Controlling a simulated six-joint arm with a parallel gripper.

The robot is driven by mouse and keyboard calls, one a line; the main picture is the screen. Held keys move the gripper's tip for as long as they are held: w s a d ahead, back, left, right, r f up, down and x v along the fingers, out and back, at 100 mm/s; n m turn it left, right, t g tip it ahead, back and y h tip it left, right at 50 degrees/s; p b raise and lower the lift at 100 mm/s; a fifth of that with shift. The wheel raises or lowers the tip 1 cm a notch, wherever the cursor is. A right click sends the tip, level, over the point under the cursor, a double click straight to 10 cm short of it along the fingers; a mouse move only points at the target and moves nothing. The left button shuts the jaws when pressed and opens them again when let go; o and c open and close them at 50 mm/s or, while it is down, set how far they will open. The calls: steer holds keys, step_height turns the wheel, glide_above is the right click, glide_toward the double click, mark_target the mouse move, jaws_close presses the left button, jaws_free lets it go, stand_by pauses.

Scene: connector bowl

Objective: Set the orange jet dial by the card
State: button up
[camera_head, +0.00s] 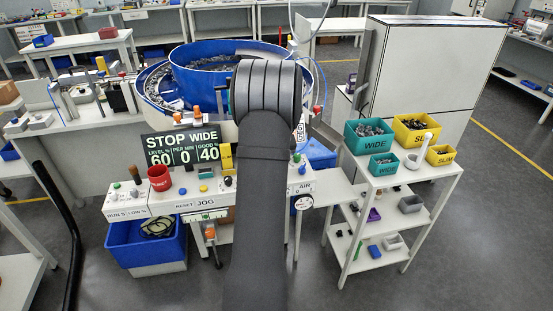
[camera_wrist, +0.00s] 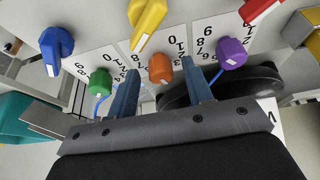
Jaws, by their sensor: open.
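The orange jet dial (camera_wrist: 160,69) shows in the wrist view, in front of a white panel (camera_wrist: 122,62) with black number scales. My gripper (camera_wrist: 160,66) is open, and its two blue fingers show to the left and right of the orange dial, with gaps on both sides. I cannot tell whether the fingertips reach as far as the dial. The dial's pointer setting is not clear. No card setting for the dial can be read. In the head view, my arm hides my gripper and the dials.
Close around are a green dial (camera_wrist: 100,82), a purple dial (camera_wrist: 232,52), a yellow dial (camera_wrist: 147,22), a blue dial (camera_wrist: 57,44) and a red dial (camera_wrist: 258,10). The blue feeder bowl (camera_head: 190,70) stands behind a display (camera_head: 183,148) reading STOP WIDE. A shelf cart (camera_head: 400,180) stands right.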

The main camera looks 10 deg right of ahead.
steer(key=v, duration=1.6)
steer(key=shift+s+r, duration=0.2)
steer(key=shift+r, duration=0.1)
steer(key=x, duration=1.7)
steer(key=shift+w+f, duration=0.15)
steer(key=shift+f, duration=0.05)
steer(key=shift+f, duration=0.2)
steer(key=shift+a+r+m, duration=0.1)
steer(key=shift+r+m, duration=0.15)
steer(key=shift+m, duration=0.25)
steer(key=shift+m+h, duration=0.6)
steer(key=shift+m, duration=0.3)
steer(key=shift+r, duration=0.25)
steer(key=v, duration=1.7)
